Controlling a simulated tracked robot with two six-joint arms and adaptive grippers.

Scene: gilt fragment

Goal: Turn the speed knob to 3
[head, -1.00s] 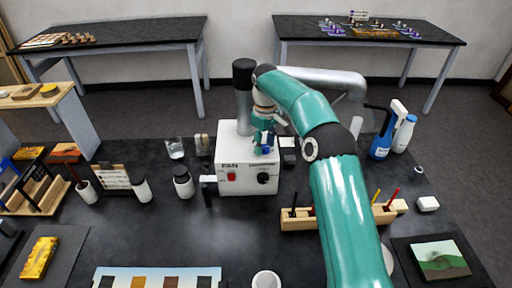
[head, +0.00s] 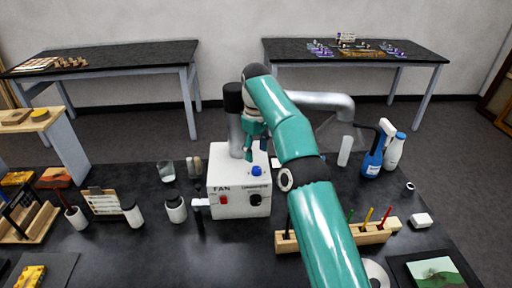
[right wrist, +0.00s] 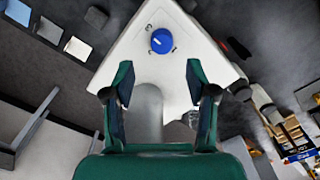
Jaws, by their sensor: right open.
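A white fan box (head: 225,205) stands on the black bench, with a red switch (head: 223,199) and a black knob (head: 255,199) on its front. A blue knob (head: 257,171) sits on its top face. My right gripper (head: 256,150) is open and empty above the box, behind the blue knob in the head view. In the right wrist view the knob lies beyond the fingertips (right wrist: 159,80), between their lines and apart from them. My left gripper is out of view.
A grey duct pipe (head: 322,102) rises behind the box. A glass (head: 166,172) and capped jars (head: 175,208) stand to the left. A wooden rack (head: 370,234) with coloured tools is at right, and a blue spray bottle (head: 373,160) behind it.

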